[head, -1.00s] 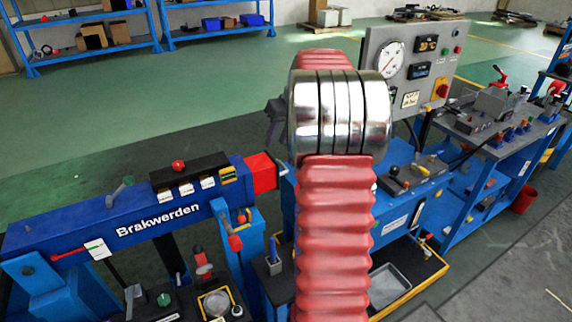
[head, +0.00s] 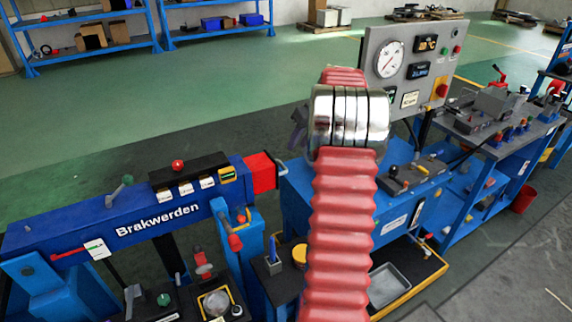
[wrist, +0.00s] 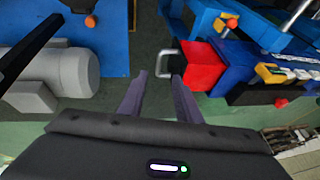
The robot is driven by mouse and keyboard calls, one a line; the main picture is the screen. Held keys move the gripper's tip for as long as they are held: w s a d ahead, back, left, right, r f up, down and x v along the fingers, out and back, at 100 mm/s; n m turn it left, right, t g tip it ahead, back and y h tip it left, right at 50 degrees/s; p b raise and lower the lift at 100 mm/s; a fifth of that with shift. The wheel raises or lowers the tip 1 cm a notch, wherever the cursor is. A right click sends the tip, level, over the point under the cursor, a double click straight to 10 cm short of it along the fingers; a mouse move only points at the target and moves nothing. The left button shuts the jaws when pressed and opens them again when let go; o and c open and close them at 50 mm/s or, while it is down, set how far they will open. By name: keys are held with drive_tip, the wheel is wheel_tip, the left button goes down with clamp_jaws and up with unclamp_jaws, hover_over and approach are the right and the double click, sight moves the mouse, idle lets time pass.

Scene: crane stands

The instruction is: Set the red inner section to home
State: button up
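The red inner section (head: 262,172) sticks out of the right end of the blue "Brakwerden" boom in the head view, with a metal handle (head: 282,167) on its end. In the wrist view the red inner section (wrist: 202,67) and its U-shaped handle (wrist: 168,64) lie just beyond and to the right of my fingertips. My gripper (wrist: 160,77) is open, with its two dark fingers apart and nothing between them. In the head view my red ribbed arm hides most of the gripper; only a dark part shows left of the silver joint.
A grey gauge panel (head: 412,65) stands behind my arm. A blue bench with levers (head: 410,178) is to the right of the handle. In the wrist view a grey motor (wrist: 62,80) lies left of my fingers. Green floor is free behind the boom.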

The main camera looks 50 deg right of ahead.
drive_tip(key=x, duration=1.3)
drive_tip(key=shift+c, duration=0.5)
clamp_jaws()
